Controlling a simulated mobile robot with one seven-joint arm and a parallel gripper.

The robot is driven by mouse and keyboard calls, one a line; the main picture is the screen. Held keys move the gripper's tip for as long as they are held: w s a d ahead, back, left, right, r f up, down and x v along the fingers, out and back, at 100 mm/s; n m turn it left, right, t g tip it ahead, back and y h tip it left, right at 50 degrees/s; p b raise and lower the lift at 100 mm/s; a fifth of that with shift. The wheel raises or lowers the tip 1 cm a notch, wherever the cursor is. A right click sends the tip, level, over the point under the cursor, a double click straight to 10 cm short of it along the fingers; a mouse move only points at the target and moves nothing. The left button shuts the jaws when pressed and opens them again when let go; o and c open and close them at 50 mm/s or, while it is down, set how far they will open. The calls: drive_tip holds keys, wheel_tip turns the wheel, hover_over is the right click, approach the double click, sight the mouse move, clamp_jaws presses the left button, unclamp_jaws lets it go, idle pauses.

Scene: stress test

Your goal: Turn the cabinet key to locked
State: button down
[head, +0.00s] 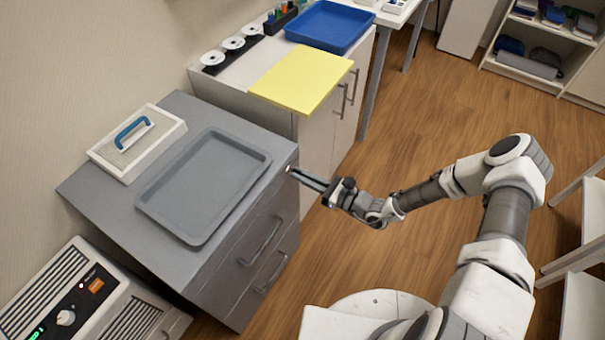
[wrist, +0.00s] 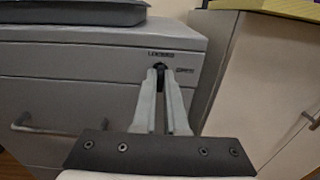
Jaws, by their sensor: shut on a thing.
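The grey cabinet (head: 250,226) stands at the left, with drawers on its front; it also fills the left of the wrist view (wrist: 70,97). The dark key (wrist: 160,66) is in the upper right of the cabinet front, mostly hidden by my fingertips. A small label that seems to read LOCKED (wrist: 160,53) is above the key, and a second label (wrist: 184,70) is to its right, too small to read. My gripper (head: 294,171) reaches the cabinet front and is shut on the key; its fingertips also show in the wrist view (wrist: 161,72). I cannot tell which way the key is turned.
A grey tray (head: 152,211) and a white box with a blue handle (head: 103,160) lie on the cabinet. Drawer handles (head: 262,240) stick out below the key. A white cabinet (head: 318,135) stands beyond. The wooden floor (head: 420,110) is clear right of it.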

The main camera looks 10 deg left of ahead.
idle(0.4)
drive_tip(key=c, duration=1)
unclamp_jaws()
drive_tip(key=shift+o, duration=0.2)
drive_tip(key=shift+d, duration=0.1)
drive_tip(key=v, duration=1.7)
drive_tip(key=shift+p, duration=0.3)
drive_tip(key=shift+s+d+r, duration=0.1)
